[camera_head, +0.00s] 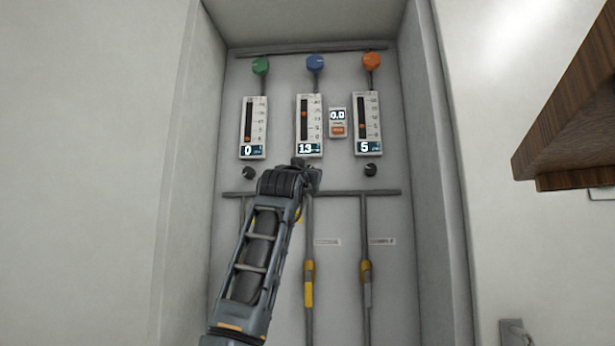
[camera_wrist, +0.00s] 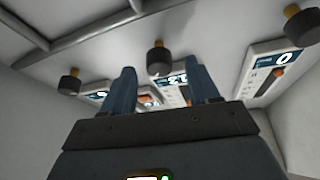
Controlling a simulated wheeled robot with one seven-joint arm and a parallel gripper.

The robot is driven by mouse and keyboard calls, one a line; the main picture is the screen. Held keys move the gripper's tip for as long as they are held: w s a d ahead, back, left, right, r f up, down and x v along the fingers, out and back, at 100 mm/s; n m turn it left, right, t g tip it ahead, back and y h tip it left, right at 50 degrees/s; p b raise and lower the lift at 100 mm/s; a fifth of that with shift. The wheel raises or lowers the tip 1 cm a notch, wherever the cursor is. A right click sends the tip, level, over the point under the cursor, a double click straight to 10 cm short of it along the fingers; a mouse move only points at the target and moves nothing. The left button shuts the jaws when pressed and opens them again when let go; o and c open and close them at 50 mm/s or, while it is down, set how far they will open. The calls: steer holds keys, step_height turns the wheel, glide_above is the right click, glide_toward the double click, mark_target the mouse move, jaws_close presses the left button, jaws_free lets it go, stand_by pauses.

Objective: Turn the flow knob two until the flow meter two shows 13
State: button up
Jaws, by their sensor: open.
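Flow meter two (camera_head: 309,125), the middle of three white meters on the panel, reads 13 on its display. It also shows in the wrist view (camera_wrist: 173,88), rotated. The dark flow knob two (camera_head: 298,162) is just below it, partly covered by my wrist in the head view. In the wrist view, the knob (camera_wrist: 158,60) appears between the two fingertips of my gripper (camera_wrist: 162,70). The fingers are spread, with a visible gap on each side of the knob. In the head view my wrist hides the fingers.
The left meter (camera_head: 253,127) reads 0 and the right meter (camera_head: 368,123) reads 5, each with a dark knob below. A small box (camera_head: 337,123) reads 0.0. Recess walls flank the panel. A wooden shelf (camera_head: 575,110) juts in at right.

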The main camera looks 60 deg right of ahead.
steer(key=shift+b+v, duration=0.3)
steer(key=shift+v, duration=1.65)
